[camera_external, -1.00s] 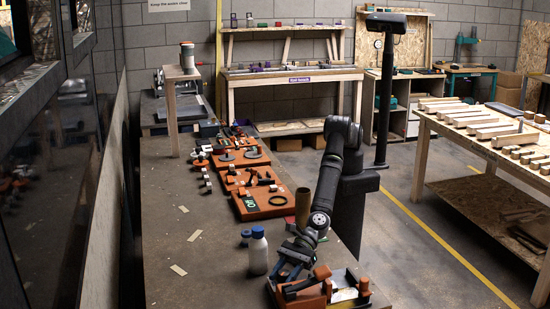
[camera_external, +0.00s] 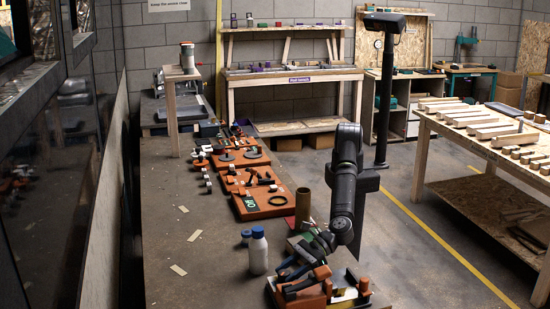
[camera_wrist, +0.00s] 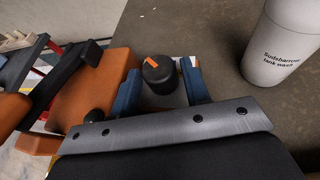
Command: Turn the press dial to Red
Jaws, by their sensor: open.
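The press (camera_external: 305,289) is an orange block with black arms at the front of the bench. It also fills the left of the wrist view (camera_wrist: 104,84). The dial (camera_wrist: 158,72) is a round black knob with an orange pointer bar on top, on a pale plate. The bar points toward the upper left and upper middle of the wrist view. No colour marks are readable around it. My gripper (camera_wrist: 162,88) is open, one blue finger on each side of the dial; contact cannot be told. In the external view my gripper (camera_external: 286,269) is low at the press's left side.
A white bottle with a blue cap (camera_external: 258,252) stands close left of my gripper; it also shows in the wrist view (camera_wrist: 284,48). A brown cylinder (camera_external: 303,208) stands behind. Several orange boards (camera_external: 262,203) lie farther back.

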